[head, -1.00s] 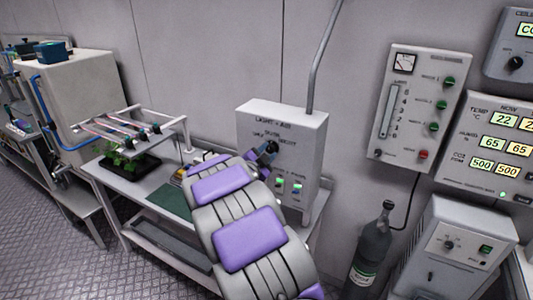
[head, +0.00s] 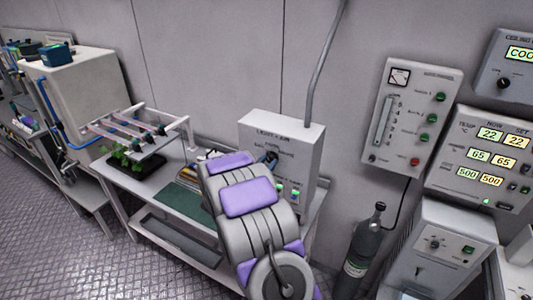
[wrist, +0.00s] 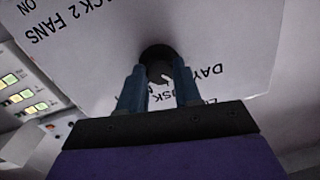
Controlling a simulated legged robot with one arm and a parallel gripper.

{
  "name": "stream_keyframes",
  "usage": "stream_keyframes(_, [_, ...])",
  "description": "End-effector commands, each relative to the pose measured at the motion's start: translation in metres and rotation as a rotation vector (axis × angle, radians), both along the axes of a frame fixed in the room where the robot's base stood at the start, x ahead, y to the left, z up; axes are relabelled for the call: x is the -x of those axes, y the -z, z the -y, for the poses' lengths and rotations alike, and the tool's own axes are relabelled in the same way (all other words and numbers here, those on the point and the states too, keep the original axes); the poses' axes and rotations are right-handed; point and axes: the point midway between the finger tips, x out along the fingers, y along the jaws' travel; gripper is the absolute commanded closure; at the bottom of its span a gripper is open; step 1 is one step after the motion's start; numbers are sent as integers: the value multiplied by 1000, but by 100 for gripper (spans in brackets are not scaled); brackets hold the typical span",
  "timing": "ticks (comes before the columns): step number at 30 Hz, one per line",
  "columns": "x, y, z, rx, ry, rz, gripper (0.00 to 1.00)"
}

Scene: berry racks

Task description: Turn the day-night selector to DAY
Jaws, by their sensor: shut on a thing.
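The grey light-and-air box (head: 300,142) stands on the bench against the wall.
Green-lit switches (head: 294,194) sit low on the box. A plant tray (head: 135,163) and a rack with tubes stand left on the bench. A dark gas bottle (head: 363,245) stands on the right, below a wall panel (head: 414,115) with knobs.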

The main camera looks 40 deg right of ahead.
Motion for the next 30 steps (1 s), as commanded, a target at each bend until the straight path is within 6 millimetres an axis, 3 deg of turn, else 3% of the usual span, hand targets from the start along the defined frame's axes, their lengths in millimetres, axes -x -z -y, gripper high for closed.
stream_keyframes(1, [-2, -10, 0, 21, -3, -26, 97])
stream_keyframes(12, [-4, -8, 0, 94, -4, -198, 97])
stream_keyframes(30, [-5, -6, -1, 113, -7, -236, 97])
